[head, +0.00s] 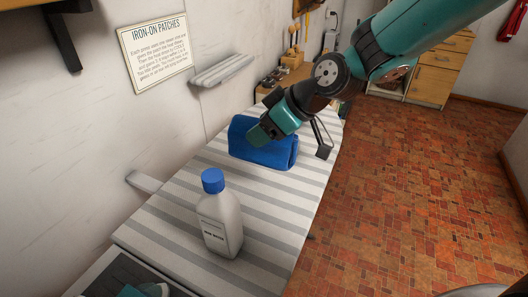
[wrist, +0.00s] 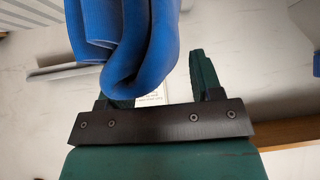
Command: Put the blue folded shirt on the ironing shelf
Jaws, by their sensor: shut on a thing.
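The blue folded shirt (head: 262,152) shows in the head view over the far part of a long striped ironing board (head: 188,190). My gripper (head: 268,130) is at the shirt's upper side, shut on it. In the wrist view the shirt's thick rounded folds (wrist: 140,50) cover much of the left finger, while the right finger (wrist: 205,75) shows beside them. I cannot tell whether the shirt's underside touches the board. A small padded striped shelf (head: 222,70) juts from the wall behind, left of the shirt.
A white bottle with a blue cap (head: 220,215) stands on the near part of the board. A wall sign (head: 154,50) hangs left of the small shelf. A bench with tools (head: 285,78) is at the far end. The tiled floor (head: 410,180) to the right is clear.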

